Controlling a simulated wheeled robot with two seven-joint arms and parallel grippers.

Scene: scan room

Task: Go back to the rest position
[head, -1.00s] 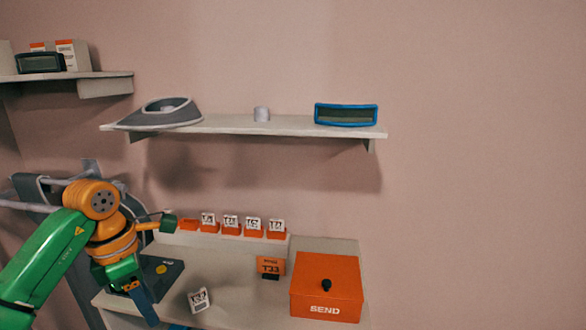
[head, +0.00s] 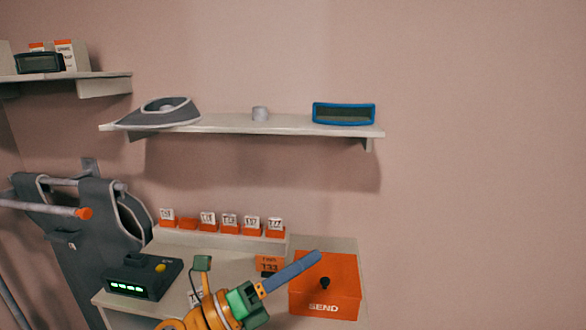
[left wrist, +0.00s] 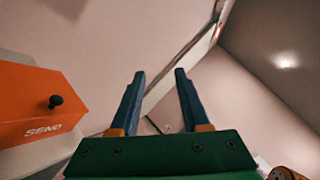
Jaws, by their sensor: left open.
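My left gripper (head: 312,260) is in front of the desk in the head view, its blue fingers pointing up and right across the left part of the orange SEND box (head: 340,285). In the left wrist view the two fingers of the left gripper (left wrist: 160,74) stand apart with nothing between them. The SEND box (left wrist: 30,95) is at the left there, with its black knob. My right gripper is in neither view.
The desk (head: 125,300) holds a black device (head: 140,277) with green lights, a row of white tags (head: 230,220) in orange holders, and an orange T33 block (head: 268,264). A wall shelf (head: 230,124) hangs above. The wall at right is bare.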

